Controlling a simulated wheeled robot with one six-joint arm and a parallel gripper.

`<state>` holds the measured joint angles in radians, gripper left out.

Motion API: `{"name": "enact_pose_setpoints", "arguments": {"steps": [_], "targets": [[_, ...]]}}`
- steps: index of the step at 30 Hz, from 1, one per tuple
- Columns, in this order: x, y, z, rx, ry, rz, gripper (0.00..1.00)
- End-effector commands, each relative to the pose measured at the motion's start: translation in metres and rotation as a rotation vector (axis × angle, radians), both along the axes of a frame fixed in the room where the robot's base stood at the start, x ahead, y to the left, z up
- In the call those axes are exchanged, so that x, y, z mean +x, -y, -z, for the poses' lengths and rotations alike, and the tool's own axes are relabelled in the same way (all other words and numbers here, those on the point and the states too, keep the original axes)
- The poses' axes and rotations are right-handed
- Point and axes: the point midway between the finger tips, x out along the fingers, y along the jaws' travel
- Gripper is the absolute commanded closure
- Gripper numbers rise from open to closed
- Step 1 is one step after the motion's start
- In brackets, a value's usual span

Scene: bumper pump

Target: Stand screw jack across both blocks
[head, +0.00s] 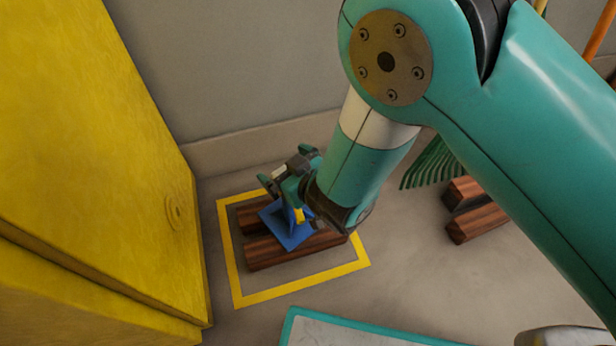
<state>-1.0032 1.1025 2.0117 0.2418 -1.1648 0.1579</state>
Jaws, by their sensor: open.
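The screw jack (288,229) shows as a blue piece with a small yellow part, at the middle left of the head view. It sits over two brown wooden blocks, a front block (275,254) and a rear block (249,218), and appears to span both. The blocks lie side by side inside a yellow outlined square on the floor. My gripper (284,178) is open, close above and behind the jack. My wrist hides part of the jack, so I cannot tell whether the fingers touch it.
A yellow cabinet-like body (100,150) stands close on the left. A grey wall (230,70) is behind. More wooden blocks (475,220) and a green broom-like head (432,165) lie to the right. A teal-edged panel (350,330) is in front.

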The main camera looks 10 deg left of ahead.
Motion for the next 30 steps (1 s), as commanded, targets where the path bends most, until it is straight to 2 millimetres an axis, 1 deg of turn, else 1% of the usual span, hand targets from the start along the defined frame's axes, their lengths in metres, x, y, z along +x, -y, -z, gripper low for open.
{"name": "enact_pose_setpoints", "arguments": {"steps": [1, 3, 4, 5, 9, 11, 15, 22, 24, 26, 29, 30], "targets": [[-0.009, 0.008, -0.003, -0.009, -0.004, -0.004, 0.0], [-0.019, 0.02, -0.011, -0.009, -0.003, -0.01, 0.0], [-0.021, 0.022, -0.005, -0.006, -0.001, -0.008, 0.0], [-0.023, 0.025, -0.005, -0.006, -0.001, -0.007, 0.0], [-0.035, 0.041, -0.013, -0.005, 0.002, -0.009, 0.0], [-0.04, 0.047, -0.013, -0.004, -0.001, -0.007, 0.0], [-0.051, 0.062, -0.021, -0.003, 0.0, -0.007, 0.0], [-0.064, 0.079, -0.033, -0.002, -0.003, -0.005, 0.0], [-0.065, 0.082, -0.036, -0.003, -0.002, -0.002, 0.0], [-0.062, 0.086, -0.039, -0.004, -0.005, 0.018, 0.0], [-0.041, 0.106, -0.049, -0.015, -0.038, 0.136, 0.0], [-0.029, 0.12, -0.053, -0.026, -0.066, 0.213, 0.0]]}}
